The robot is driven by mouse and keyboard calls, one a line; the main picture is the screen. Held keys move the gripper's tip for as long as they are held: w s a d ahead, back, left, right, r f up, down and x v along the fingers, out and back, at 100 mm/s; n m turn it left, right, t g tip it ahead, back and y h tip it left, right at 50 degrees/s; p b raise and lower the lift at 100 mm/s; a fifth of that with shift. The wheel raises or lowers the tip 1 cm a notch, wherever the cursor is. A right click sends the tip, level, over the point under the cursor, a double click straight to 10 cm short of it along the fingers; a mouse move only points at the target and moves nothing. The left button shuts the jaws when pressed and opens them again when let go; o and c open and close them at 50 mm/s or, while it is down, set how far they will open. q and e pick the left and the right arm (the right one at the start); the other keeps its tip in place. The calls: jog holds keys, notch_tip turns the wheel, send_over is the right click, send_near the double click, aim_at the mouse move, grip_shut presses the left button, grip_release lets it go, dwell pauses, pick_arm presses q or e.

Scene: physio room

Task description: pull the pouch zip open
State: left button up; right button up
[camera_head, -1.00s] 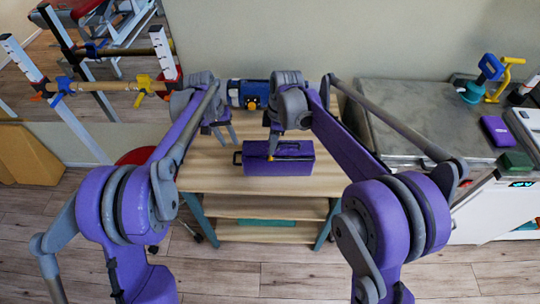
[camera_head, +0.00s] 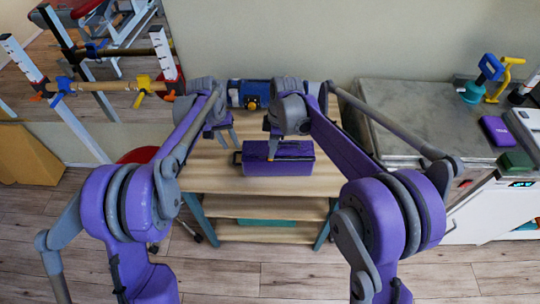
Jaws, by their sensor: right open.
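The purple pouch (camera_head: 280,166) lies on the wooden table, a box-like shape with a dark loop handle (camera_head: 236,158) at its left end. An orange-yellow line runs along its top, but the zip pull is too small to make out. My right gripper (camera_head: 272,150) is open at the top of the pouch, left of its middle. Its fingertips overlap the top edge, and I cannot tell whether they touch the zip. My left gripper (camera_head: 221,137) is open and empty above the table, to the left of the pouch and apart from it.
A blue object with a yellow knob (camera_head: 252,95) stands at the table's back, behind the grippers. The wooden table (camera_head: 215,178) is bare in front of the pouch. A grey-topped counter (camera_head: 400,120) stands close on the right. A rack with bars (camera_head: 110,85) is at the left.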

jog(key=shift+f, duration=1.6)
grip_shut()
pick_arm(q)
jog(key=shift+a+x, duration=0.25)
jog(key=shift+x, duration=1)
jog(key=shift+a+x, duration=0.25)
jog(key=shift+x, duration=1)
jog(key=shift+a+x, duration=0.25)
jog(key=shift+x, duration=0.95)
jog(key=shift+f, duration=0.15)
